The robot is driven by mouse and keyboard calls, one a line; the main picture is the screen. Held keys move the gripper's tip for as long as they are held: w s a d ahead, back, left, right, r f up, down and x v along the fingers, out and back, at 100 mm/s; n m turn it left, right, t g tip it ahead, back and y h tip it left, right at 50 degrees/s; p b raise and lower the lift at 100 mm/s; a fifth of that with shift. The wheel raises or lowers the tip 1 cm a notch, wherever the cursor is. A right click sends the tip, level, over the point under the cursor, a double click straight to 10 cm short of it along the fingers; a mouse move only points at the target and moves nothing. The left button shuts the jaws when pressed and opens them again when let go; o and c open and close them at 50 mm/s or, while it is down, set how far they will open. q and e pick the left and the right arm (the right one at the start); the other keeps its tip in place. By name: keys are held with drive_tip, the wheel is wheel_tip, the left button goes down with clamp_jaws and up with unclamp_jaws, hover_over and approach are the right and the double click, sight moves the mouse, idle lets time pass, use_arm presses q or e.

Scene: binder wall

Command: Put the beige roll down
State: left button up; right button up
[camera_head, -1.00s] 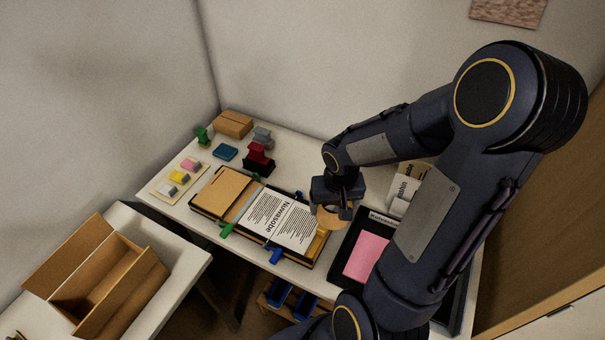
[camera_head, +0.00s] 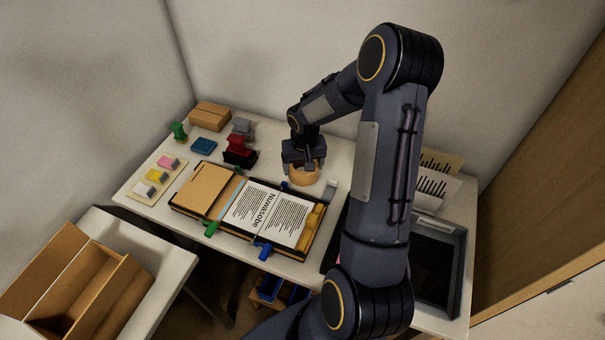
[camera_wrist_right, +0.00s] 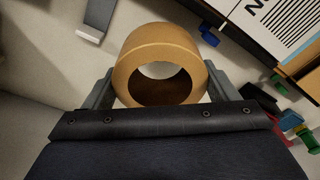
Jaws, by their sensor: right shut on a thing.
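The beige roll (camera_head: 305,175) is a hollow ring of tape in my right gripper (camera_head: 304,165). In the right wrist view the roll (camera_wrist_right: 161,55) sits between the two fingers of the right gripper (camera_wrist_right: 160,88), with its round opening facing the camera. The gripper is shut on it. In the head view the roll is at the white table top (camera_head: 340,160), behind the open binder (camera_head: 252,212); I cannot tell whether it touches the table. My left gripper is not in view.
The binder holds a printed page and has green (camera_head: 211,228) and blue (camera_head: 265,250) clips at its front edge. Red (camera_head: 240,150) and grey (camera_head: 243,127) objects stand left of the roll. A dark tray (camera_head: 437,265) lies right. Bare table surrounds the roll.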

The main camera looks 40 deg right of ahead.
drive_tip(key=shift+w+d+f, duration=0.1)
drive_tip(key=shift+w+f, duration=0.05)
drive_tip(key=shift+f, duration=0.1)
drive_tip(key=f+b, duration=0.1)
drive_tip(key=f, duration=0.1)
drive_tip(key=f+b, duration=0.1)
drive_tip(key=shift+w+d+f, duration=0.1)
drive_tip(key=shift+w+f, duration=0.1)
drive_tip(key=shift+f, duration=0.15)
drive_tip(key=shift+r, duration=0.1)
drive_tip(key=o, duration=0.5)
drive_tip(key=shift+f+b, duration=0.2)
drive_tip(key=shift+b, duration=0.15)
drive_tip(key=o, duration=0.5)
drive_tip(key=shift+c, duration=0.2)
drive_tip(key=shift+r, duration=0.1)
drive_tip(key=shift+r, duration=0.1)
